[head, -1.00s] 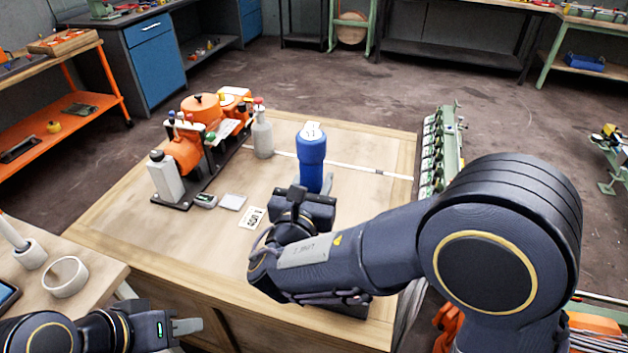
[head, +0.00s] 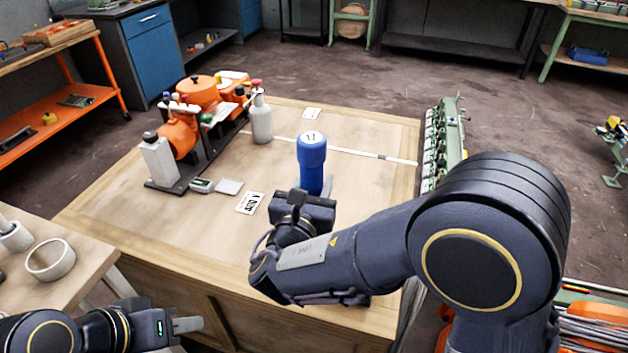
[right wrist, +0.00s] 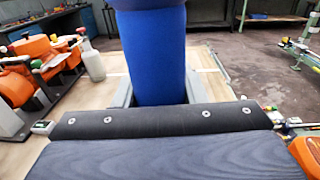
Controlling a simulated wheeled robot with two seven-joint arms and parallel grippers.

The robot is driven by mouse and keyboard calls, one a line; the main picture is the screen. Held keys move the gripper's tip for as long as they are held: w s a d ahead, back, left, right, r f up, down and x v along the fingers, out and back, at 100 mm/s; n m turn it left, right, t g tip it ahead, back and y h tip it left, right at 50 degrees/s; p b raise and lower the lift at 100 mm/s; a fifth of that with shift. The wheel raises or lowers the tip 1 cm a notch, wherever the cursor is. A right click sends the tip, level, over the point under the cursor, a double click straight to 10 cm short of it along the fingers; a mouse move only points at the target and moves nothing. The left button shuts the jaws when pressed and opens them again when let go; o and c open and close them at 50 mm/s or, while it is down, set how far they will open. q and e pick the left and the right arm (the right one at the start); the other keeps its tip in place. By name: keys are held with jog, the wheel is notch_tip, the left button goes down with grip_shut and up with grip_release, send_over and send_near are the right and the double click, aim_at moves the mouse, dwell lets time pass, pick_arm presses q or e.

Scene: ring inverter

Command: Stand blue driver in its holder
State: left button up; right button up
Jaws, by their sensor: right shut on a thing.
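The blue driver (head: 311,162) stands upright with a white marked top, over the right-middle part of the wooden table. My right gripper (right wrist: 158,92) is shut on its lower body, with one finger on each side in the right wrist view, where the driver (right wrist: 150,50) also shows. Its lower end is hidden by my gripper in both views, so I cannot tell whether it touches anything. I cannot make out its holder for certain. My left gripper (head: 188,324) is at the lower left, apart from the driver; its finger gap is not clear.
An orange machine (head: 180,138) on a dark base stands at the table's left, with a grey bottle (head: 261,118) beside it. A green-framed rack (head: 440,140) lines the right edge. A marked card (head: 250,203) lies left of my right gripper. The table's back middle is fairly clear.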

notch_tip(320, 180, down, 9)
jog(key=b, duration=0.7)
jog(key=shift+f, duration=0.2)
jog(key=shift+f+b, duration=0.2)
jog(key=shift+b, duration=0.2)
jog(key=o, duration=1.3)
jog(key=shift+c, duration=0.2)
jog(key=shift+o, duration=0.2)
jog(key=shift+f, duration=0.15)
